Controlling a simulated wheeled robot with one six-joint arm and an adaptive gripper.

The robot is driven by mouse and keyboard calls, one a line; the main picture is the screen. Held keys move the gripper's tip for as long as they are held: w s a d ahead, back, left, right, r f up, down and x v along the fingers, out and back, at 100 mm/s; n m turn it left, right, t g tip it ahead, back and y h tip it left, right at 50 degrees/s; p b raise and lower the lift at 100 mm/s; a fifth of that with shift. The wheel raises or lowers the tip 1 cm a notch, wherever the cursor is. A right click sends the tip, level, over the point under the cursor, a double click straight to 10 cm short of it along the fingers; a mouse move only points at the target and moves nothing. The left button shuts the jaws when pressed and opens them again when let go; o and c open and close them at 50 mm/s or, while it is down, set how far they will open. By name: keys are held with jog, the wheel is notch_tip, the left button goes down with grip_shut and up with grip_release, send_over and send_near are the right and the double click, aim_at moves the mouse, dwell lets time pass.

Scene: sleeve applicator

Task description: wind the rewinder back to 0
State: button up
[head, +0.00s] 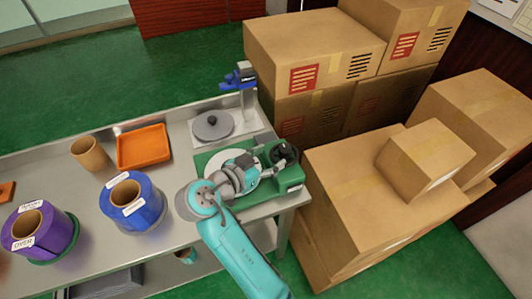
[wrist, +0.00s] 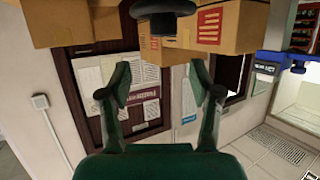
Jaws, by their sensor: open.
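The rewinder (head: 291,178) is a green machine at the right end of the metal table in the head view, with a pale round disc (head: 214,162) on its left and a dark round part (head: 284,153) on its right. My gripper (wrist: 160,93) is open, with nothing between its fingers in the wrist view. In the head view my wrist covers the middle of the rewinder, so the fingertips and any scale or number are hidden. A dark rounded part (wrist: 162,14) shows at the top of the wrist view, beyond the fingers; it may be the rewinder's handle.
Cardboard boxes (head: 398,197) are stacked close to the table's right end. On the table are a grey round plate device (head: 212,127), an orange tray (head: 143,148), a cardboard core (head: 89,154), a blue roll (head: 134,203) and a purple roll (head: 38,230).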

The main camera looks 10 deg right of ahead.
aim_at(284, 149)
jog(key=shift+g, duration=0.3)
jog(key=x, duration=0.9)
jog(key=shift+w+a+f, duration=0.3)
jog(key=shift+w+f, duration=0.1)
jog(key=shift+f, duration=0.05)
jog(key=c, duration=1.2)
